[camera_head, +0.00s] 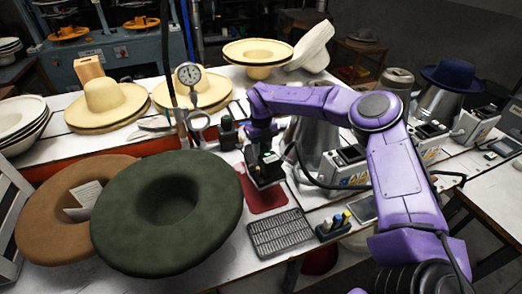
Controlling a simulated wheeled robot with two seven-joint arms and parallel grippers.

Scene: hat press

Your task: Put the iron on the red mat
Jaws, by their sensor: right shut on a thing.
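The red mat (257,199) lies flat on the white worktable near the middle of the view. My right gripper (264,158) reaches in from the right and points down over the mat's far part. It is shut on the iron (268,177), a small dark shape with a pale patch near its top. The iron and gripper hide part of the mat. I cannot tell whether the iron touches the mat or is held just above it. My left gripper is not in view.
A dark green hat (205,231) and a brown hat (48,220) lie left of the mat. A metal grille (279,238) is in front of it. A control box (345,172) stands to the right. A round gauge (188,73) and straw hats stand behind.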

